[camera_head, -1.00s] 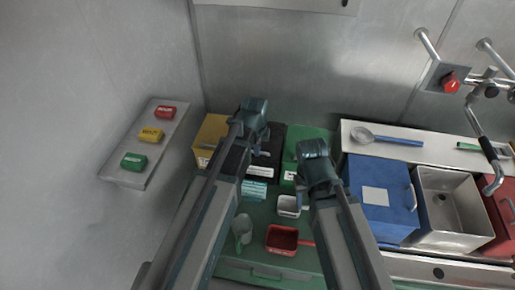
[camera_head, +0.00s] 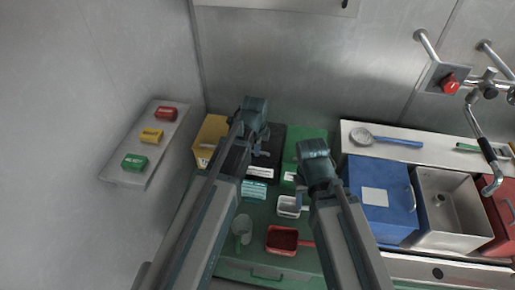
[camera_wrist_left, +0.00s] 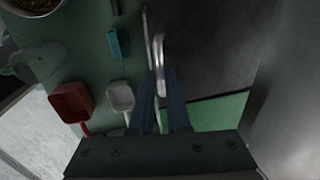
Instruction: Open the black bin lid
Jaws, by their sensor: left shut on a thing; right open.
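The black bin (camera_head: 273,153) stands between a yellow bin and a green bin in the head view, partly hidden by my left arm. Its dark lid (camera_wrist_left: 210,40) fills the upper middle of the left wrist view and looks down. A pale metal handle (camera_wrist_left: 159,50) runs along the lid's edge. My left gripper (camera_head: 254,148) is over the black bin. In the left wrist view its fingers (camera_wrist_left: 160,88) are shut on the handle. My right gripper (camera_head: 304,188) is open and empty, in front of the green bin.
The yellow bin (camera_head: 211,132) is on the left and the green bin (camera_head: 309,135) on the right. A white scoop (camera_head: 288,207), a red scoop (camera_head: 282,240) and a clear cup (camera_head: 242,228) sit on the green counter in front. A blue bin (camera_head: 380,200) stands further right.

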